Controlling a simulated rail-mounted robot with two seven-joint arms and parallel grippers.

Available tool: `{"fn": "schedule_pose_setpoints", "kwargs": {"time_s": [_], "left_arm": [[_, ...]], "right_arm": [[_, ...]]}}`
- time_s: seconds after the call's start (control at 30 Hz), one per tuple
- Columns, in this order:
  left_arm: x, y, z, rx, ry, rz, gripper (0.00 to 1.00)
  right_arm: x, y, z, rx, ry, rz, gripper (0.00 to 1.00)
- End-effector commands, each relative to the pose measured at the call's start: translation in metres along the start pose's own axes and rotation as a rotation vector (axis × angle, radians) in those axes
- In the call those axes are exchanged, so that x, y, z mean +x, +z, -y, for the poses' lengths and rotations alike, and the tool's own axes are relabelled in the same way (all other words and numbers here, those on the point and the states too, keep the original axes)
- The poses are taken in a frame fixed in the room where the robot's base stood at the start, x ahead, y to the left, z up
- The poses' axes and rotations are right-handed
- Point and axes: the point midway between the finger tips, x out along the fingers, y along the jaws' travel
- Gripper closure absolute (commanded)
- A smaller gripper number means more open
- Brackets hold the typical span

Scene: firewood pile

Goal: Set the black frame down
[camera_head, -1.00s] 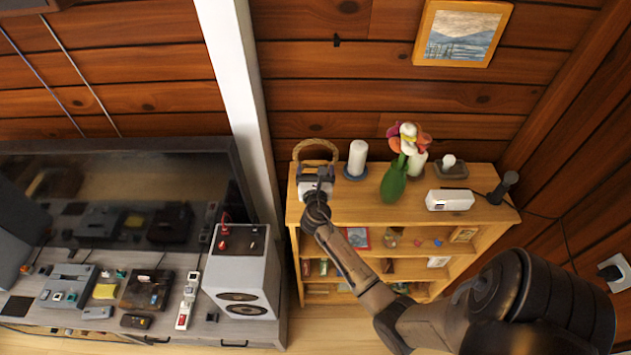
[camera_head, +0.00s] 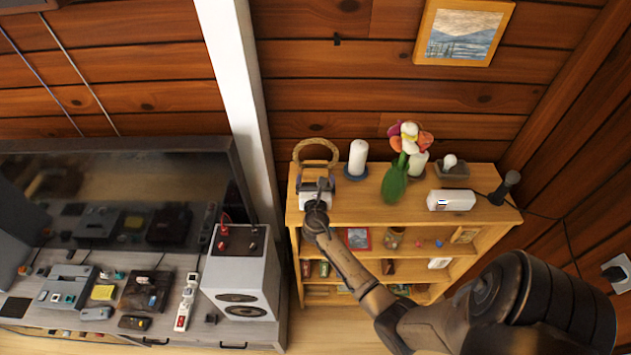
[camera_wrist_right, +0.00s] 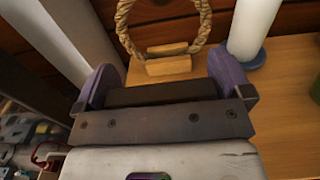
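My right gripper (camera_head: 317,184) is over the left end of the wooden shelf's top (camera_head: 355,208), in front of a rope ring (camera_head: 317,145). In the right wrist view its two purple-grey fingers (camera_wrist_right: 163,82) stand wide apart. A dark bar spans between them, and I cannot tell any held object from it. Beyond the fingers, apart from them, the rope ring on its small wooden base (camera_wrist_right: 168,67) stands upright. I cannot pick out the black frame for sure; the gripper hides part of the shelf top. My left gripper is out of view.
A white candle on a blue base (camera_head: 357,158) stands right of the rope ring. Farther right are a green vase with flowers (camera_head: 394,184), a white device (camera_head: 451,201) and a dark upright item (camera_head: 503,189). A white speaker (camera_head: 240,280) stands left of the shelf.

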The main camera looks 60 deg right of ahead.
Motion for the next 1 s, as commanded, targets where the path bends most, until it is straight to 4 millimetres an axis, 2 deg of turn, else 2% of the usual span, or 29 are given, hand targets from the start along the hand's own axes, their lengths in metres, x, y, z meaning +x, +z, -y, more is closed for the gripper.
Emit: {"fn": "schedule_pose_setpoints", "kwargs": {"time_s": [0.23,0.37,0.43,0.8,1.0], "left_arm": [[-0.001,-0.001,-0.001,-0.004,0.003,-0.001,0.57],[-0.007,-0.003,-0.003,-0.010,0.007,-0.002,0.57],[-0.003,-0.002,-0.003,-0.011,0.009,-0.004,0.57],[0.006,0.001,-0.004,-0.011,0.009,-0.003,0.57],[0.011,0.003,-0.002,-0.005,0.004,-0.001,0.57]], "right_arm": [[0.000,0.001,0.000,0.000,0.000,0.000,0.00],[0.000,0.009,0.000,0.000,0.000,0.000,0.00],[-0.010,0.004,0.000,0.000,0.001,-0.001,0.00],[-0.079,0.003,0.000,0.001,0.001,-0.001,0.00],[-0.105,0.004,0.000,0.000,0.001,0.000,0.00]]}}
